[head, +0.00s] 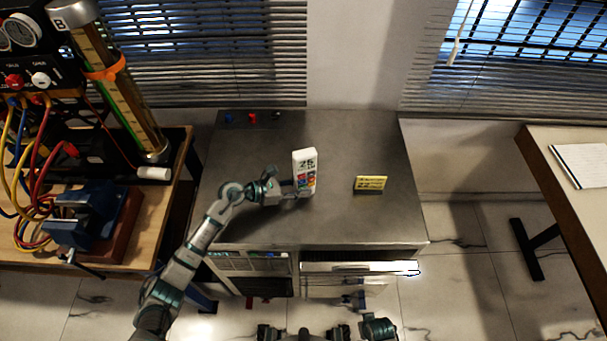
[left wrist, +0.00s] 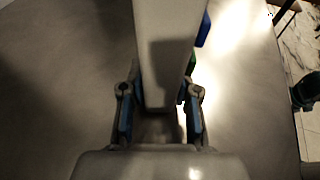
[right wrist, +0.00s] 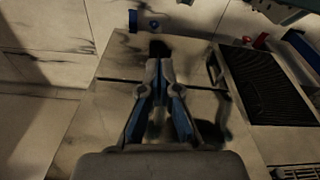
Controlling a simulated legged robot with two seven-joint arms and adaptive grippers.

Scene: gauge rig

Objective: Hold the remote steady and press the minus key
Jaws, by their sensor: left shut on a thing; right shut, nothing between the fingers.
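The white remote (head: 305,165) stands upright on the grey metal worktop, its face with a display and coloured keys toward me. I cannot make out which key is the minus key. My left gripper (head: 298,190) is shut on the lower part of the remote, from its left side. In the left wrist view the remote (left wrist: 166,50) rises between the two fingers (left wrist: 160,108), with blue and green keys at its right edge. My right gripper (right wrist: 158,75) is shut and empty, low in front of the worktop, away from the remote.
A small yellow sign (head: 371,183) stands right of the remote on the worktop (head: 270,220). Blue, red and dark knobs (head: 252,118) are at its back edge. A bench with a blue vise (head: 95,215) and cables is at left.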

